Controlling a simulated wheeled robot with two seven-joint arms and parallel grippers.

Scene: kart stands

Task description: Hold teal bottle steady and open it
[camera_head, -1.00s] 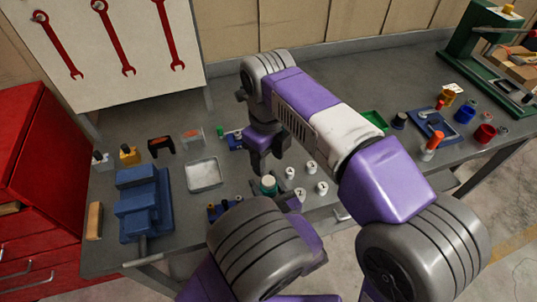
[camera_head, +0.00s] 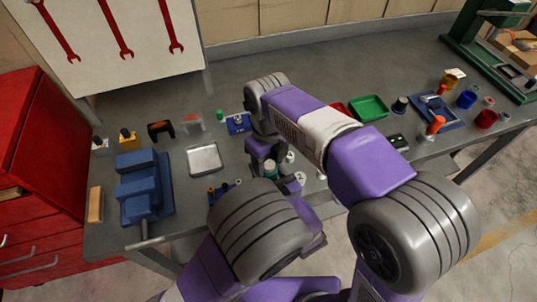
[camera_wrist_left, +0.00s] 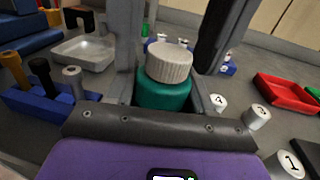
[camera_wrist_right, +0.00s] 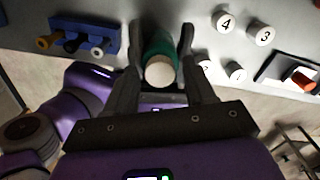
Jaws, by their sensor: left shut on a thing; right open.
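The teal bottle (camera_wrist_left: 163,94) with its ribbed whitish cap (camera_wrist_left: 168,62) stands upright on the bench. In the left wrist view my left gripper (camera_wrist_left: 170,80) has a finger on each side of the bottle body and is shut on it. In the right wrist view the bottle (camera_wrist_right: 158,42) and cap (camera_wrist_right: 160,72) show from above, between the spread fingers of my right gripper (camera_wrist_right: 162,40), which is open. In the head view the right gripper (camera_head: 264,150) is at the bottle (camera_head: 270,168); my arms hide most of the left gripper.
Numbered white cylinders (camera_wrist_right: 226,22) stand close to the bottle. A blue peg block (camera_wrist_right: 75,35) is on its other side. A metal tray (camera_head: 205,160), blue vise (camera_head: 142,190), blue fixture (camera_head: 238,123) and green tray (camera_head: 370,108) lie around on the bench.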

